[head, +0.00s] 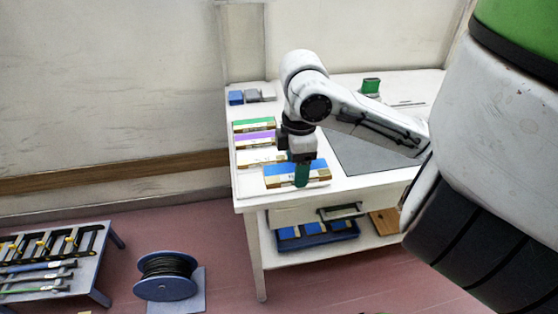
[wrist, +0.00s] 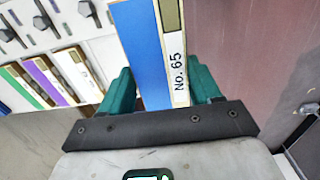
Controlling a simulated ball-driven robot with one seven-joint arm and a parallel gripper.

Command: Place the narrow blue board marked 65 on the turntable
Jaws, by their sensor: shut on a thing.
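The narrow blue board marked 65 (head: 283,170) is at the front left corner of the white table. Its blue face and "No. 65" label show close up in the wrist view (wrist: 146,45). The fingers also show on both sides of the board in the wrist view (wrist: 160,88). I cannot tell whether the board touches the table or is slightly raised. I cannot make out a turntable in either view.
Boards with a green (head: 254,122), a purple (head: 255,138) and a cream (head: 257,157) face lie behind it on the white table (head: 245,187). A grey flat area (head: 365,150) lies to the right. A cable reel (head: 166,278) and a blue rack (head: 105,262) stand on the floor at left.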

